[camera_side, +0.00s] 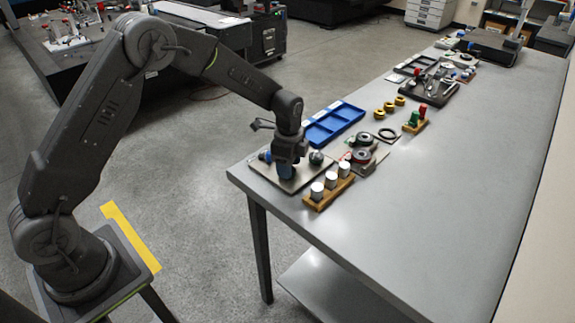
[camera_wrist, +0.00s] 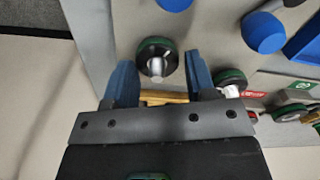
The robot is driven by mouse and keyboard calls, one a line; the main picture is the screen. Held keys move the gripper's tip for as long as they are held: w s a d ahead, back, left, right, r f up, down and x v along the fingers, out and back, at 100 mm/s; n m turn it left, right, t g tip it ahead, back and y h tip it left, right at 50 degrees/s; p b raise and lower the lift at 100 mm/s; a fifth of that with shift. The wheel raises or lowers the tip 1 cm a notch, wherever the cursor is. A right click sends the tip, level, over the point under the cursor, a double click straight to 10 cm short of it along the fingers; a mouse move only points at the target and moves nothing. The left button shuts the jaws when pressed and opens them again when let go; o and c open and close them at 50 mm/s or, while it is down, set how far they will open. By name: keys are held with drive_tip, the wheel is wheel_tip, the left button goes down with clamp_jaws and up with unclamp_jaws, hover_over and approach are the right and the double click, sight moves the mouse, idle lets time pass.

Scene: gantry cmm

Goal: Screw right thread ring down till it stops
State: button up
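A dark round ring with a green rim (camera_wrist: 157,60) shows in the wrist view, with a silver stud or plug at its middle. It lies between and beyond the two blue fingers of my gripper (camera_wrist: 160,75), which stand apart with nothing held between them. In the side view my gripper (camera_side: 287,170) points down over a metal plate (camera_side: 283,185). A dark green round piece (camera_side: 317,158) sits just right of it. Another green-rimmed dark ring (camera_wrist: 230,78) shows right of the fingers in the wrist view. I cannot tell which ring is the right one, or how its thread sits.
A wooden rack (camera_side: 321,203) with silver cylinders stands close in front. A blue tray (camera_side: 332,124) lies behind. The table's right side is clear.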

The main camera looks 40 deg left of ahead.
drive_tip(key=o, duration=0.3)
drive_tip(key=shift+s+a+f, duration=0.1)
drive_tip(key=shift+f, duration=0.1)
drive_tip(key=shift+o, duration=0.2)
wheel_tip(320, 180, up, 14)
idle(0.4)
